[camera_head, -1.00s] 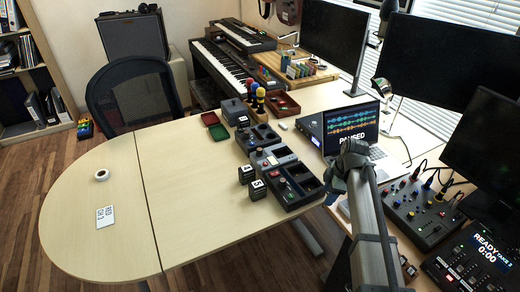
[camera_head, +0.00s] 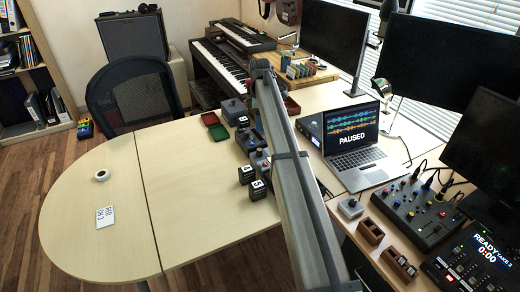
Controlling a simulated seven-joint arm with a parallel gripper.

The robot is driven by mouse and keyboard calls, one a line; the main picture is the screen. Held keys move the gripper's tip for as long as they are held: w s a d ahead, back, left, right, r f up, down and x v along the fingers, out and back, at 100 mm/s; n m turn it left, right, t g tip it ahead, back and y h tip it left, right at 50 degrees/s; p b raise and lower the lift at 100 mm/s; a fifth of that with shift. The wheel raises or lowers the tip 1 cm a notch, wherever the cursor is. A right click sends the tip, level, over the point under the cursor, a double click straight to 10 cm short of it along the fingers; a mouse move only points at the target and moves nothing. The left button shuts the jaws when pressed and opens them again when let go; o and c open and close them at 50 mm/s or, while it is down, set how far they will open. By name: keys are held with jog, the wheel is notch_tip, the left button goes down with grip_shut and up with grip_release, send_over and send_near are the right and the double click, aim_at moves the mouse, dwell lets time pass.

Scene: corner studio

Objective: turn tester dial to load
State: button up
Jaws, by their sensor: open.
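The grey unit that looks like the tester (camera_head: 260,163) stands on the pale table, mostly covered by my arm. Only its left edge and a small red part show. Its dial and the dial's setting cannot be made out. Two black blocks with white labels stand just left of it, a rear one (camera_head: 246,174) and a front one (camera_head: 256,190). My arm crosses the middle of the view from the bottom to above the tester. My gripper is not visible.
A small grey box with a knob (camera_head: 350,207) sits at the right, near the laptop (camera_head: 355,145). A mixer (camera_head: 415,207) and brown wooden holders (camera_head: 370,231) lie nearby. The table's left side is mostly clear, with a tape roll (camera_head: 102,175) and card (camera_head: 105,216).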

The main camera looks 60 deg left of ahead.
aim_at(260, 150)
jog(key=f, duration=1.3)
jog(key=shift+d+f, duration=0.2)
jog(key=shift+f, duration=0.15)
grip_shut()
